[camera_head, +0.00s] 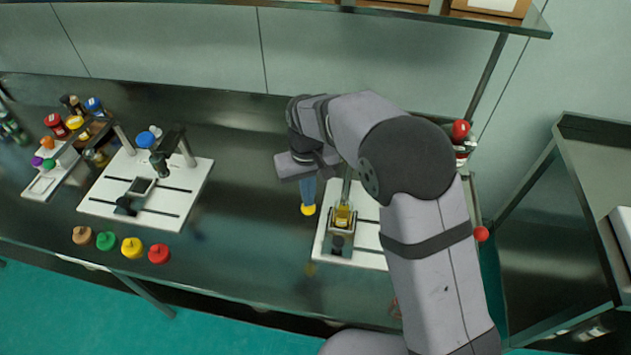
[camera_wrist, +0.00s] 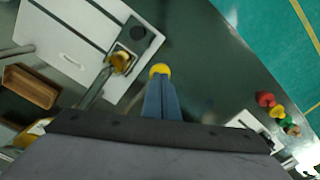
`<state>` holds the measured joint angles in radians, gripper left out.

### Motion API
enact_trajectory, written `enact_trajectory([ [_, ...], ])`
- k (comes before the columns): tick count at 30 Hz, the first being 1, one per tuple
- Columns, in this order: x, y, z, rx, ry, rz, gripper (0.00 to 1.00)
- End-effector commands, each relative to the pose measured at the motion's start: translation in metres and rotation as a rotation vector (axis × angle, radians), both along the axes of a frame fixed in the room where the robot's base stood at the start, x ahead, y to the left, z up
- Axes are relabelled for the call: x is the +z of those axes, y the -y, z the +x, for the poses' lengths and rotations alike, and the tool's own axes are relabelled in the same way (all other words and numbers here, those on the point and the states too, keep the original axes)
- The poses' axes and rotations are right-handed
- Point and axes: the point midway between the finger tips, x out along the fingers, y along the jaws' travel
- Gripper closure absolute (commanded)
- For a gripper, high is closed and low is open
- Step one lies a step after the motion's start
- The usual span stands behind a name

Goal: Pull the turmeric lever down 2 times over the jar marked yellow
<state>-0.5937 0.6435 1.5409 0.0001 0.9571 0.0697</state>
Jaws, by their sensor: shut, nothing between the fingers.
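A yellow ball-shaped knob (camera_head: 308,209), which looks like the turmeric lever's end, is left of the right white base. It also shows in the wrist view (camera_wrist: 160,70). My gripper (camera_head: 308,199) points down with its blue fingers shut and empty. Their tips (camera_wrist: 162,86) overlap the knob in both views; I cannot tell if they touch it. A small clear jar with yellow contents (camera_head: 343,216) stands in a dark holder on the white base (camera_head: 365,213); it shows in the wrist view (camera_wrist: 121,61). No jar marking is readable. My arm hides much of the dispenser.
Another white base (camera_head: 105,199) with a dark device stands at the left. Brown, green, yellow and red lids (camera_head: 132,247) lie along the front edge. Two red knobs (camera_head: 481,234) show right of my arm. The counter between the bases is clear.

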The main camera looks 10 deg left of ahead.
Motion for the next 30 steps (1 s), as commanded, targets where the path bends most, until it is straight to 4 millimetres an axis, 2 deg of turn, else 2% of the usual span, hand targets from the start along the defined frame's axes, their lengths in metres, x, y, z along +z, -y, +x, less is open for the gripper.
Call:
enact_trajectory([
  [30, -0.039, 0.000, 0.000, 0.000, -0.001, -0.001, 1.00],
])
